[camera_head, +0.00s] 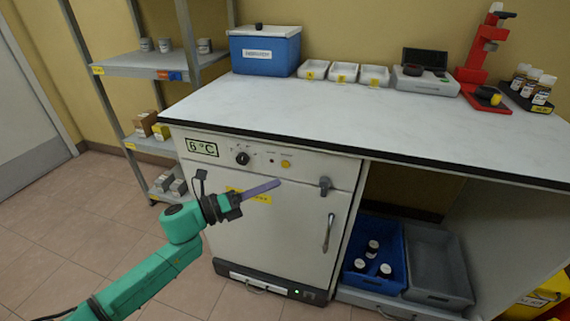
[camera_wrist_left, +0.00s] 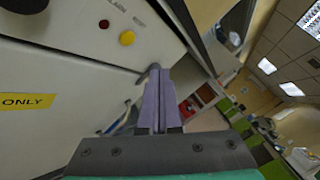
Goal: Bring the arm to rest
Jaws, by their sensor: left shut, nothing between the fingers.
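My left arm comes in from the lower left in the head view. Its gripper (camera_head: 262,189) is shut and empty, with purple fingers pointing right in front of the white cabinet (camera_head: 265,225). The left wrist view shows the same purple fingers (camera_wrist_left: 160,100) pressed together with nothing between them. The cabinet door is closed, with its handle (camera_head: 328,232) to the right of the fingers. I cannot tell whether the fingers touch the cabinet front. My right gripper is not in view.
The counter (camera_head: 330,105) above carries a blue cooler box (camera_head: 264,55), white trays (camera_head: 343,72), a scale (camera_head: 426,80), a red stand (camera_head: 480,50) and a bottle rack (camera_head: 535,98). A blue crate (camera_head: 357,285) with several bottles and a grey crate (camera_head: 437,265) sit below. Floor is clear at left.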

